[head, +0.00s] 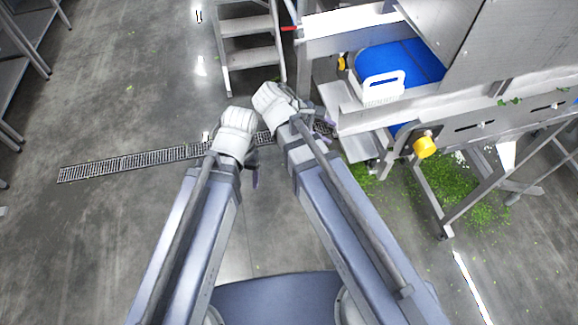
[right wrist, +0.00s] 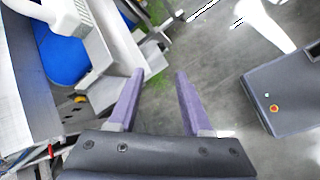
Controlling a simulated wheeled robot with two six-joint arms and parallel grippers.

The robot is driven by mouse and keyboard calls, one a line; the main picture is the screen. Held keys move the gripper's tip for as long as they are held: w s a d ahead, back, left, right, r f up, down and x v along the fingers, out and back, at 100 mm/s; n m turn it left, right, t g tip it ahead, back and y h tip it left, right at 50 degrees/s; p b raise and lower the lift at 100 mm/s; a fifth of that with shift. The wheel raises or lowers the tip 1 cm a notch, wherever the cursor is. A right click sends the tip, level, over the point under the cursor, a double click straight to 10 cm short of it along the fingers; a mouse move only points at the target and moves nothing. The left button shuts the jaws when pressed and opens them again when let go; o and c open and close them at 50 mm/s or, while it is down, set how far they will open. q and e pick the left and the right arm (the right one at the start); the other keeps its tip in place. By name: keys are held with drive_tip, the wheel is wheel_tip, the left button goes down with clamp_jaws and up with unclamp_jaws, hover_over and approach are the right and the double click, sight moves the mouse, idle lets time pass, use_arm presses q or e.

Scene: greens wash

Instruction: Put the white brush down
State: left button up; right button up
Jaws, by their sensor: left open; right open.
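The white brush (head: 384,88), with a loop handle, is at the lower end of the blue belt (head: 418,62) of the metal machine; I cannot tell exactly what it rests on. In the right wrist view the brush (right wrist: 62,14) shows at the top left, cut by the edge, beside the blue belt (right wrist: 66,60). My right gripper (head: 326,122) is open and empty, to the left of the brush and apart from it. Its two purple fingers (right wrist: 160,82) are spread with nothing between them. My left gripper (head: 256,178) is open, over the floor, partly hidden by its wrist.
Metal steps (head: 248,45) stand at the top, beside the machine. Spilled greens (head: 455,190) lie beneath. A drain grate (head: 130,162) crosses the floor. Shelving (head: 22,45) is at far left; the floor between is clear.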

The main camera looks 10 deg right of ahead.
drive_tip(key=s+a+f+m+y, duration=0.3)
drive_tip(key=s+a, duration=0.1)
drive_tip(key=a, duration=0.2)
drive_tip(key=s+a+f+m+g+y, duration=0.1)
drive_tip(key=s+a+f+m+y, duration=0.2)
drive_tip(key=a, duration=0.3)
drive_tip(key=shift+s+a+m+y, duration=0.2)
drive_tip(key=shift+s+m+y, duration=0.3)
drive_tip(key=shift+s+y, duration=0.35)
use_arm(q)
wheel_tip(320, 180, down, 11)
drive_tip(key=b, duration=1.1)
drive_tip(key=shift+r, duration=0.25)
drive_tip(key=c, duration=0.3)
drive_tip(key=shift+r+p, duration=0.1)
drive_tip(key=shift+p, duration=0.25)
use_arm(e)
wheel_tip(320, 180, down, 10)
drive_tip(key=shift+f, duration=0.15)
